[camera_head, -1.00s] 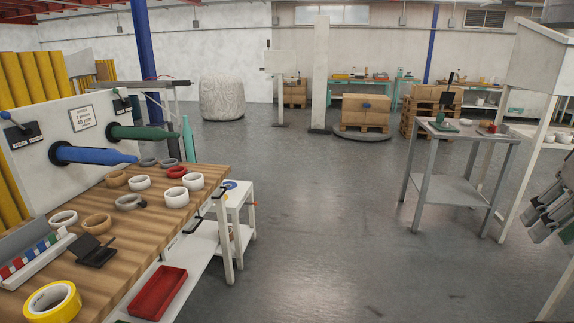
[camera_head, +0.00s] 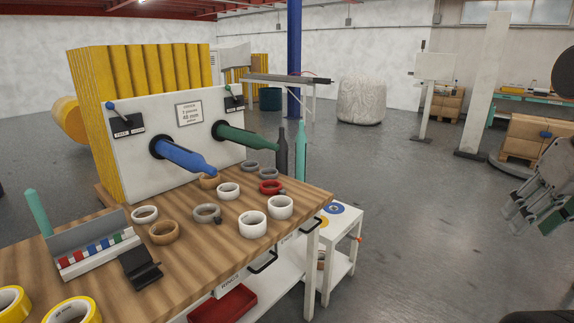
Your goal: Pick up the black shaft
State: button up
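A dark, near-black bottle-shaped shaft (camera_head: 282,151) stands upright behind the far right edge of the wooden table, beside a teal shaft (camera_head: 301,150). Its lower end is hidden by the table. A blue shaft (camera_head: 185,158) and a green shaft (camera_head: 246,138) stick out from the white panel. My gripper (camera_head: 516,214) is at the right edge of the view, far to the right of the dark shaft and away from the table. Its fingers look spread, with nothing between them.
Open grey floor (camera_head: 420,220) lies between the table and my gripper.

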aim_at(282, 155)
jog(key=i+l+u, duration=0.55)
jog(key=l, duration=0.15)
jog(key=i+l+u, duration=0.25)
jog(key=l, duration=0.15)
jog(key=i+l+u, duration=0.3)
jog(key=l, duration=0.35)
jog(key=i+l+u, duration=0.1)
jog(key=i+l, duration=0.2)
jog(key=i+l+u, duration=0.15)
jog(key=l, duration=0.25)
jog(key=i+l+u, duration=0.15)
jog(key=l, duration=0.2)
jog(key=i+l+u, duration=0.15)
jog(key=l, duration=0.25)
jog(key=i+l+u, duration=0.15)
jog(key=l, duration=0.25)
jog(key=l+u, duration=0.2)
jog(key=l, duration=0.35)
jog(key=k+l+u, duration=0.15)
jog(key=l, duration=0.35)
